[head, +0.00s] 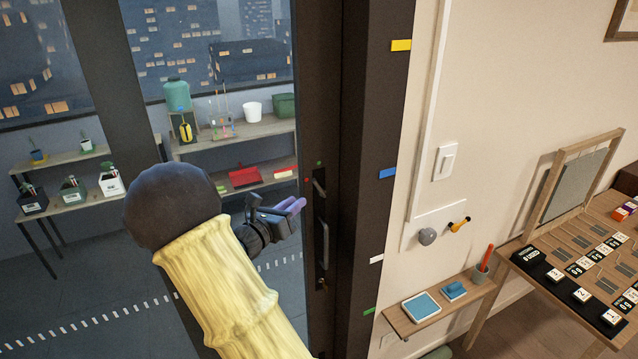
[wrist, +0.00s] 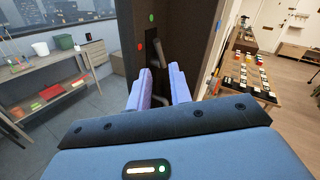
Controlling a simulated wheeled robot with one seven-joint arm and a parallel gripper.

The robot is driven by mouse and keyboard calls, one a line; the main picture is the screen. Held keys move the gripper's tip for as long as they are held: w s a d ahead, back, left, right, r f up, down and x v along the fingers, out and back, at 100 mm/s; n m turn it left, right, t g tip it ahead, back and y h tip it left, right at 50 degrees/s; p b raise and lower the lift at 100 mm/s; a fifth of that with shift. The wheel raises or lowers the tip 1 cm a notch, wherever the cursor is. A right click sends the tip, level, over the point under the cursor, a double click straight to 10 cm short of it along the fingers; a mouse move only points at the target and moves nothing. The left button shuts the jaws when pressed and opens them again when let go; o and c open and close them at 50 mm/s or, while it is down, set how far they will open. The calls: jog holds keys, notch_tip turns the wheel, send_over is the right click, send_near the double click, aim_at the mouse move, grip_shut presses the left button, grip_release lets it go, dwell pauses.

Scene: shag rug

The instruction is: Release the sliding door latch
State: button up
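The sliding door's dark frame (head: 308,110) stands upright in the middle of the head view. A small grey latch lever (head: 319,187) sits on it, with a red dot (head: 307,180) to its left and a green dot (head: 319,163) above. In the wrist view the lever (wrist: 158,53) shows beyond the fingertips. Below the lever is a long door handle (head: 324,243). My gripper (head: 292,206) is just left of the lever in the head view. In the wrist view its two lavender fingers (wrist: 161,82) are apart with nothing held. Contact with the door is not visible.
Shelves (head: 235,132) with pots and boxes stand beyond the glass. A wooden desk (head: 575,240) stands at far right.

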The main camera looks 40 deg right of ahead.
aim_at(316, 186)
jog(key=p+x, duration=0.3)
jog(key=x, duration=0.6)
jog(key=shift+d, duration=0.15)
jog(key=shift+c, duration=0.4)
grip_shut()
